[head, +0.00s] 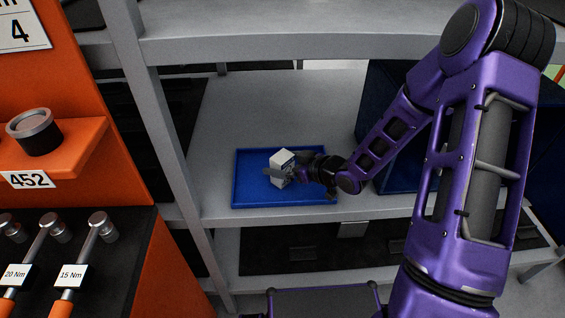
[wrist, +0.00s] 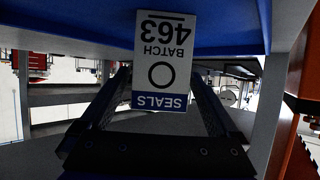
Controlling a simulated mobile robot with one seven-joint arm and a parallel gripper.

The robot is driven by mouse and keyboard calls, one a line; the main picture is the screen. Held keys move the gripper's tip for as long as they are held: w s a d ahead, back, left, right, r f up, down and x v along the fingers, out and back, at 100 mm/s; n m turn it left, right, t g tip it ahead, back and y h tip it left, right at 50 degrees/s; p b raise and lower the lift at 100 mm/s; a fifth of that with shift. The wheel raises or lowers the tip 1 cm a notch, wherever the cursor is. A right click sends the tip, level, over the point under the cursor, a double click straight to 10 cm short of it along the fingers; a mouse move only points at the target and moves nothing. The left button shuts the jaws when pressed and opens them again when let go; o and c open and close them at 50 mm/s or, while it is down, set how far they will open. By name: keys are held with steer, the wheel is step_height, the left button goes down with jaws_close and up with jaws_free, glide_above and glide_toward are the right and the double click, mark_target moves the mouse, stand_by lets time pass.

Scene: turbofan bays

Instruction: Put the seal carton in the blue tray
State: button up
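The seal carton (head: 283,158) is a small white box over the blue tray (head: 243,186), which lies on a grey shelf. My gripper (head: 281,172) reaches in from the right, with its fingers on either side of the carton. In the wrist view the carton (wrist: 162,48) appears upside down, with its "SEALS", "BATCH" and "463" label facing the camera. The fingers (wrist: 162,85) lie close along both its sides and look shut on it. The blue tray (wrist: 75,40) spans the top of that view. I cannot tell whether the carton's base touches the tray floor.
A shelf post (head: 158,110) stands left of the tray, and an upper shelf edge (head: 290,45) runs above. A dark blue bin (head: 375,115) is behind my arm at right. The shelf (head: 230,115) behind the tray is bare. An orange rack (head: 60,90) stands at left.

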steer(key=shift+r, duration=0.15)
steer(key=shift+s+d+r, duration=0.1)
steer(key=shift+d+r, duration=0.05)
steer(key=shift+d, duration=0.05)
steer(key=p+v, duration=0.2)
steer(key=v, duration=0.9)
steer(key=shift+s+d, duration=0.15)
steer(key=shift+s, duration=0.1)
